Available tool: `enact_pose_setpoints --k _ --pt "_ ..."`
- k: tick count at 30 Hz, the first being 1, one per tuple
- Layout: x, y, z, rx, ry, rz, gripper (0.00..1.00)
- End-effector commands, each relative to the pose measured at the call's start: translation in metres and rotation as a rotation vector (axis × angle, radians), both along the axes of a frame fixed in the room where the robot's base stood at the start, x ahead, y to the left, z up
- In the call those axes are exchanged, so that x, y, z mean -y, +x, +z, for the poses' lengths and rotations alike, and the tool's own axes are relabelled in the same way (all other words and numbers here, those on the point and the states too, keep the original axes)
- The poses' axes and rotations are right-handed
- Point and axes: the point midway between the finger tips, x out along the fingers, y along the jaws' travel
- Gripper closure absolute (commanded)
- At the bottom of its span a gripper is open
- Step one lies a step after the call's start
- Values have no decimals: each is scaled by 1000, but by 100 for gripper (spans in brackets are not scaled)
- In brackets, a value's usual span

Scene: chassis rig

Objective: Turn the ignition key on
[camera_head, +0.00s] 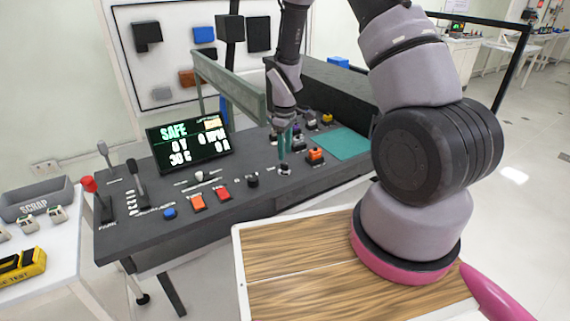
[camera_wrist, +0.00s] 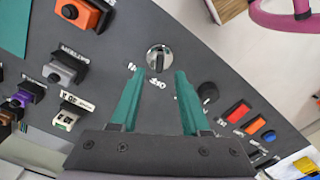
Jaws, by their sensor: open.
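The ignition key switch (camera_wrist: 158,58) is a round silver knob with a dark slot or key across its middle, set in the dark grey console. It also shows in the head view (camera_head: 284,171), small, right below my gripper. My gripper (camera_wrist: 160,73) is open and empty, with its teal fingers pointing at the switch, one tip to each side and a little short of it in the wrist view. In the head view my gripper (camera_head: 284,153) points down over the console. A small white label by the switch seems to read OFF. Contact is not visible.
A black knob (camera_wrist: 207,93) and red and orange buttons (camera_wrist: 235,115) lie to the right of the switch in the wrist view. An orange-topped module (camera_head: 315,155) stands close to its right in the head view.

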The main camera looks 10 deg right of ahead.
Motion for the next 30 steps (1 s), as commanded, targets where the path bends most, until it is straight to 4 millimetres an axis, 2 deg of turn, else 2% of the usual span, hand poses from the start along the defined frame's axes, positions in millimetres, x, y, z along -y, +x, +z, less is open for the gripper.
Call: enact_pose_setpoints --k 3,9,21,23,24,25,30 --pt "0 -1 -24 -4 0 -1 54" --pt "0 0 -48 -1 1 -1 54" --pt "0 0 -55 1 1 -1 54" --pt "0 0 -55 1 1 -1 77" --pt "0 0 -55 1 1 -1 92" --pt "0 0 -55 1 1 -1 100" --pt "0 0 -55 1 1 -2 100"
